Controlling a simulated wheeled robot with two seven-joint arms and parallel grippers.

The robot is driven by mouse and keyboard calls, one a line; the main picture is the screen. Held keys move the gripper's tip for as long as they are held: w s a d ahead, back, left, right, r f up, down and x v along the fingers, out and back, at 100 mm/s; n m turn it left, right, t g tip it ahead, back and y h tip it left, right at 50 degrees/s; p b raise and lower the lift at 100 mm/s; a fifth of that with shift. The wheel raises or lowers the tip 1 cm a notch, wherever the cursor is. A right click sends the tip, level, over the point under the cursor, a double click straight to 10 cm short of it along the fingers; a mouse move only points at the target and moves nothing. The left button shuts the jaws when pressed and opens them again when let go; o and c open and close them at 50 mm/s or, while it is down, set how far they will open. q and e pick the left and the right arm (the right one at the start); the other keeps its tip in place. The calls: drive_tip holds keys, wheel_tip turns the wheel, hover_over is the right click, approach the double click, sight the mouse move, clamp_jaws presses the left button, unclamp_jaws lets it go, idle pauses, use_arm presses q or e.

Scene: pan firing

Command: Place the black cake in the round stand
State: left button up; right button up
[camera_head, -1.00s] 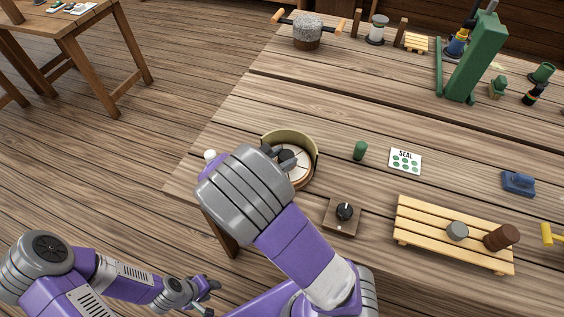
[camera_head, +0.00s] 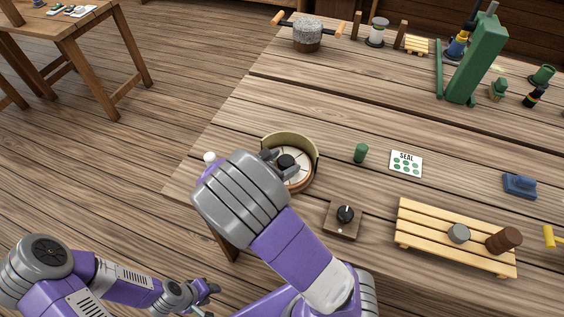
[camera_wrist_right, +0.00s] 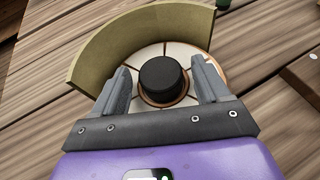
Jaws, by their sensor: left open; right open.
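The black cake (camera_head: 286,162) is a short dark cylinder. It sits at the middle of the round stand (camera_head: 296,181), which has a pale segmented top, a brown ring and a curved olive wall at the back. In the right wrist view, the cake (camera_wrist_right: 161,79) rests upright over the central ring of the stand (camera_wrist_right: 188,52). My right gripper (camera_wrist_right: 161,72) is open, its fingers on either side of the cake with visible gaps. In the head view, its wrist partly hides the stand. My left gripper (camera_head: 207,292) is open and empty, low beside the table.
A knob box (camera_head: 343,219) stands in front of the stand. A green cylinder (camera_head: 361,153) and the SEAL card (camera_head: 406,163) lie to its right. A slatted wooden rack (camera_head: 432,244) holds a grey and a brown cylinder. A green press (camera_head: 473,65) stands at the back right.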

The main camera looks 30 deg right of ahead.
drive_tip(key=p+v, duration=0.3)
drive_tip(key=v, duration=0.9)
drive_tip(key=shift+r, duration=0.2)
